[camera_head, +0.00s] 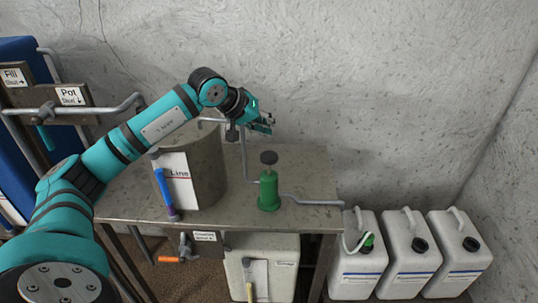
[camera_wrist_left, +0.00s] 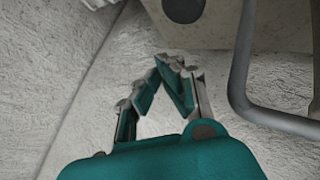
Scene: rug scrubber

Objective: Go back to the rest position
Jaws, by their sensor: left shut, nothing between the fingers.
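My left arm reaches in from the left over a metal table (camera_head: 300,215). My left gripper (camera_head: 268,124) is above the back of the table, beside a grey pipe and in front of the wall. In the left wrist view the two teal fingers (camera_wrist_left: 168,62) meet at their tips and hold nothing. My right gripper is in neither view.
White jugs (camera_head: 405,255) stand right of the table. Signs and pipes (camera_head: 70,108) are at left.

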